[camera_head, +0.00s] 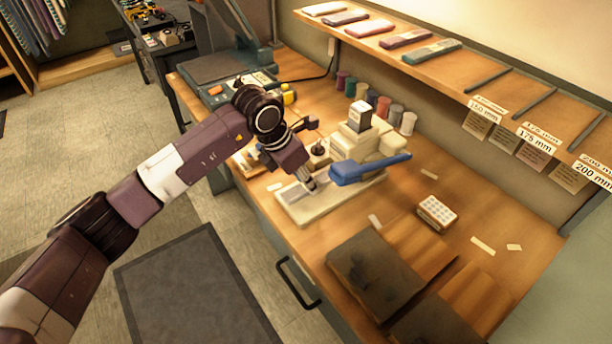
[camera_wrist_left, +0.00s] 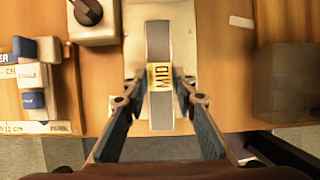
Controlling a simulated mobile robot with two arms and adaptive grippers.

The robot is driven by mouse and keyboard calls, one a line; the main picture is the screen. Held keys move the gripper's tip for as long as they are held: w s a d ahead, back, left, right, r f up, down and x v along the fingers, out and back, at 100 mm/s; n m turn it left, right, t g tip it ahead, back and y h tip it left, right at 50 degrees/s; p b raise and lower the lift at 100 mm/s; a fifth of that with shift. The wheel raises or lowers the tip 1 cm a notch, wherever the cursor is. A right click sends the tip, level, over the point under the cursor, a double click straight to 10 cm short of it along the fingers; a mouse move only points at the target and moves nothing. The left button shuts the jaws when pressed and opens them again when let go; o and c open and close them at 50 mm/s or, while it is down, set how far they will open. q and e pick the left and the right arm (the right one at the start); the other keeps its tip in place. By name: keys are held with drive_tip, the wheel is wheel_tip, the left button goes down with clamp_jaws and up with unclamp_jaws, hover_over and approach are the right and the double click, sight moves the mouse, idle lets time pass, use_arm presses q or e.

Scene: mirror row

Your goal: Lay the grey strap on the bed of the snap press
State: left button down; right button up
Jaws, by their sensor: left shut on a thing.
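My left gripper (camera_head: 309,184) is low over the bed (camera_head: 290,212) of the snap press (camera_head: 352,142). In the left wrist view its fingers (camera_wrist_left: 159,88) close on both sides of the grey strap (camera_wrist_left: 158,45), which has a yellow MID label. The strap lies lengthwise over the pale bed (camera_wrist_left: 183,20), and its near end reaches past the bed's near edge. I cannot tell whether the strap touches the bed. The press has a cream body and a blue lever (camera_head: 370,168) beside my gripper. The strap is hardly visible in the head view. My right gripper is not in view.
A white perforated block (camera_head: 437,212) and dark flat mats (camera_head: 380,272) lie to the right on the wooden bench. Spools (camera_head: 383,106) stand behind the press. A shelf (camera_head: 400,55) with folded straps runs above. Bare bench (camera_head: 455,180) lies right of the press.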

use_arm(q)
drive_tip(key=shift+f, duration=0.75)
drive_tip(key=shift+f+b, duration=0.55)
drive_tip(key=shift+b, duration=0.15)
drive_tip(key=c, duration=1.5)
unclamp_jaws()
drive_tip(key=shift+r, duration=0.1)
drive_tip(key=v, duration=1.2)
